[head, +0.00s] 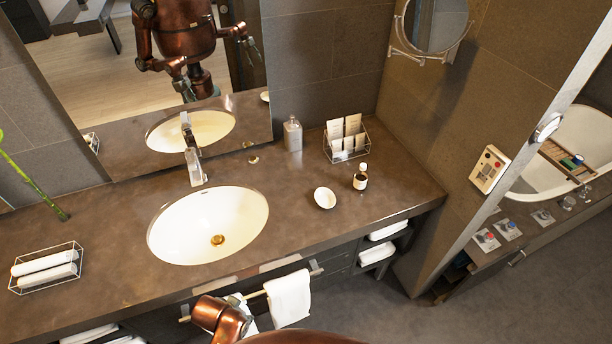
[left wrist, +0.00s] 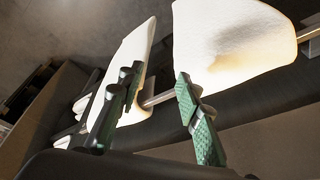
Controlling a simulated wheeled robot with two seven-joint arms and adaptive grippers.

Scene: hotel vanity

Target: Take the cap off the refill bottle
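A clear bottle (head: 292,134) stands farther back by the mirror. My left gripper (left wrist: 158,115) shows in the left wrist view with its green-padded fingers apart and nothing between them. It is in front of the white towels, away from the brown bottle. In the head view only a copper arm part shows at the bottom. My right gripper is not directly in view.
A round white dish (head: 325,198) sits just left of the brown bottle. A wire card holder (head: 345,141) stands behind it. The basin (head: 208,226) and tap (head: 193,162) are to the left. A white towel (head: 289,297) hangs on a front rail. The counter (head: 400,190) right of the bottle is clear.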

